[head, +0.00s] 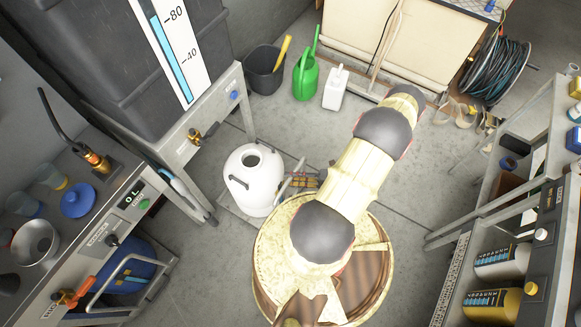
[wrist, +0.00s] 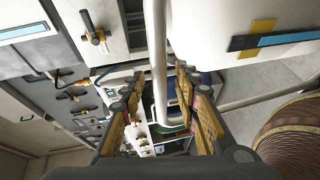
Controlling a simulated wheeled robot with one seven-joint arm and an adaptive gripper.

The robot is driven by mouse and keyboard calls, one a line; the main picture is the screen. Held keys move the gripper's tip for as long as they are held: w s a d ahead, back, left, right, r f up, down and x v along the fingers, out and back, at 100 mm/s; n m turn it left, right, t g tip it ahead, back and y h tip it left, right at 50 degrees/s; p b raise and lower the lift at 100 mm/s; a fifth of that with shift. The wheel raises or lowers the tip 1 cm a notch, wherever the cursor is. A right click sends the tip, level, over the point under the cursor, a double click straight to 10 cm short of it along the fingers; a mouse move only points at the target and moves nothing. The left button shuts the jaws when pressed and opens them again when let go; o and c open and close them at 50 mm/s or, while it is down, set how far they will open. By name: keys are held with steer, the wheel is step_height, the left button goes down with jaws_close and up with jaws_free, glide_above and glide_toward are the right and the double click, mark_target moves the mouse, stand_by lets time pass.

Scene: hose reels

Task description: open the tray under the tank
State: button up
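The dark grey tank (head: 110,60) stands at the upper left of the head view, with a white level gauge (head: 172,48) on its side. It rests on a grey metal stand (head: 215,108) with a brass valve (head: 195,137) on the front. I cannot clearly pick out a tray under the tank. My gripper (head: 303,180) is right of a white canister (head: 255,180), partly hidden by my arm. In the wrist view my gripper (wrist: 160,85) has its fingers spread. A pale bar (wrist: 158,55) shows between them; I cannot tell its distance, and no grip on it shows.
A left bench (head: 110,240) carries cups and a funnel, with a blue vessel (head: 125,270) below. A black bucket (head: 265,72), green watering can (head: 305,78) and white bottle (head: 335,90) stand behind. Shelves (head: 500,230) line the right. Some grey floor (head: 405,205) is clear.

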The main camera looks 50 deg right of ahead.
steer(key=v, duration=1.1)
steer(key=shift+s+d, duration=0.1)
